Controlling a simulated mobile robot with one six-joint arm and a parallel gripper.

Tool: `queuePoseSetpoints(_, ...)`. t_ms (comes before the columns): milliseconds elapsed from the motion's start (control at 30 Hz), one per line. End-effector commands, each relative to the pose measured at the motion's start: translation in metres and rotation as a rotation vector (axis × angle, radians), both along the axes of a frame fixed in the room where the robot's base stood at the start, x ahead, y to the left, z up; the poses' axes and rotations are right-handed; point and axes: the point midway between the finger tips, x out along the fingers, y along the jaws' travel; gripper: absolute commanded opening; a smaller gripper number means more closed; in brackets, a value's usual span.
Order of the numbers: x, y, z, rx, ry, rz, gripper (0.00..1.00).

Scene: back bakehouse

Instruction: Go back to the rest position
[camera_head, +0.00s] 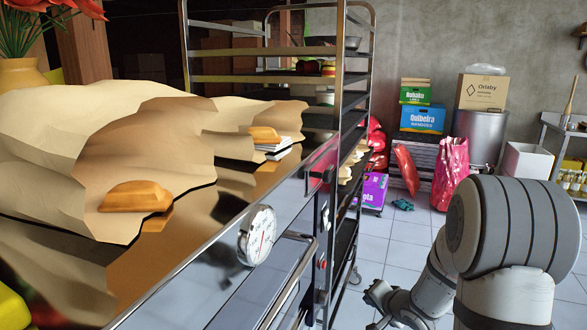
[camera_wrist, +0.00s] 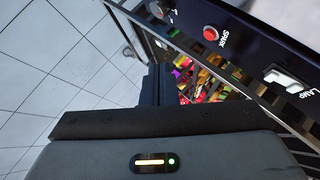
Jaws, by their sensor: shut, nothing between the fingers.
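My arm shows at the lower right of the head view. My gripper (camera_head: 376,297) is low over the tiled floor, to the right of the steel appliance's front. In the wrist view, my gripper's dark fingers (camera_wrist: 157,85) are together with nothing between them. They point toward the appliance's front panel (camera_wrist: 240,45), which carries a red SPARK button (camera_wrist: 211,33) and a white LAMP switch (camera_wrist: 283,78). Whether the fingers touch the panel cannot be told.
A steel counter (camera_head: 215,225) with paper bags (camera_head: 135,150), bread (camera_head: 135,197) and a dial (camera_head: 257,236) fills the left. A tall rack (camera_head: 341,90) stands behind. Boxes (camera_head: 422,119) and a pink bag (camera_head: 450,172) stand at the back. Tiled floor (camera_head: 385,235) lies open between.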

Motion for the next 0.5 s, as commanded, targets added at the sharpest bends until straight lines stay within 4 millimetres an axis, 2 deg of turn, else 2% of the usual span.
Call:
queuePoseSetpoints(167,-0.01,-0.01,0.029,-0.188,0.003,-0.015,0.0)
queuePoseSetpoints(267,-0.023,-0.017,0.049,-0.315,0.025,-0.021,0.0)
queuePoseSetpoints(367,-0.046,-0.022,0.073,-0.457,0.078,-0.013,0.0)
queuePoseSetpoints(500,-0.098,-0.019,0.104,-0.628,0.204,0.051,0.0)
